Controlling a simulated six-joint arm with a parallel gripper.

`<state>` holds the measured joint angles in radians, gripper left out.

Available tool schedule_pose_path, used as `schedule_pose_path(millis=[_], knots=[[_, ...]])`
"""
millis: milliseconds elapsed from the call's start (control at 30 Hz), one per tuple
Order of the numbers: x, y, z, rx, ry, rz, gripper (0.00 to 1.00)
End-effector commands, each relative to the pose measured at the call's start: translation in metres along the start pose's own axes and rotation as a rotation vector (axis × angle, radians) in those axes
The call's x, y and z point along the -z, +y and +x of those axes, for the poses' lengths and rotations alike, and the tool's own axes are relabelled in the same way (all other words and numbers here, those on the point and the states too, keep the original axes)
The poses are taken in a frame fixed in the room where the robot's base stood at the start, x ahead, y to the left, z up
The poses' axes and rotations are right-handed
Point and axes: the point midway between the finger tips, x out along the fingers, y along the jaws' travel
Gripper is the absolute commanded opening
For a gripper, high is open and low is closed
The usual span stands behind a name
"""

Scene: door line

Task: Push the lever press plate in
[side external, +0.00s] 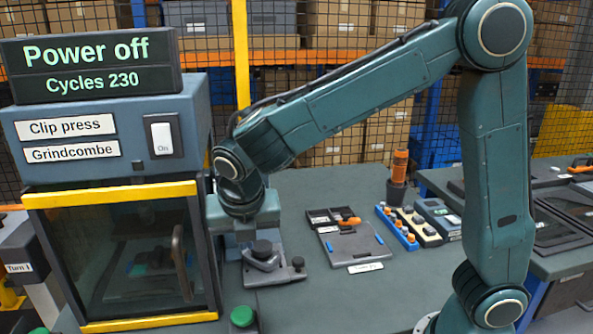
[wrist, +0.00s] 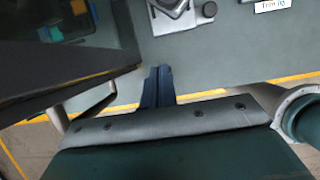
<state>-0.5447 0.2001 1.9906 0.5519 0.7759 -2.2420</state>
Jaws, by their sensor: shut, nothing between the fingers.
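The lever press (side external: 266,262) is a small grey device with a black round knob and a flat base, on the bench to the right of the clip press. Part of it shows at the top of the wrist view (wrist: 178,14). I cannot tell how far in its plate sits. My gripper (wrist: 158,72) is shut and empty, its two dark fingers side by side. In the wrist view the fingertips are a short gap below the lever press and not seen touching it. In the side view my wrist hides the fingers and part of the press.
The clip press (side external: 105,140) stands left, its yellow-edged door (side external: 120,255) seemingly shut, with a protruding handle (side external: 181,262). Its display (side external: 90,66) reads "Power off". A green button (side external: 242,316) is at the front. Trays and tools (side external: 355,246) lie right; bare bench lies between.

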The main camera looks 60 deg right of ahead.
Motion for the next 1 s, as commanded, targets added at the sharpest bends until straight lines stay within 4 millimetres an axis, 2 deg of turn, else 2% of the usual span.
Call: schedule_pose_path(millis=[33,167,433,667,1000], knots=[[0.002,0.003,-0.013,-0.007,0.002,0.000,0.00],[0.005,0.004,-0.033,-0.006,0.011,0.004,0.00],[0.005,0.004,-0.036,-0.003,0.014,0.006,0.00],[0.005,0.004,-0.023,-0.001,0.014,0.006,0.00],[0.006,0.003,0.023,0.001,0.016,0.006,0.00]])
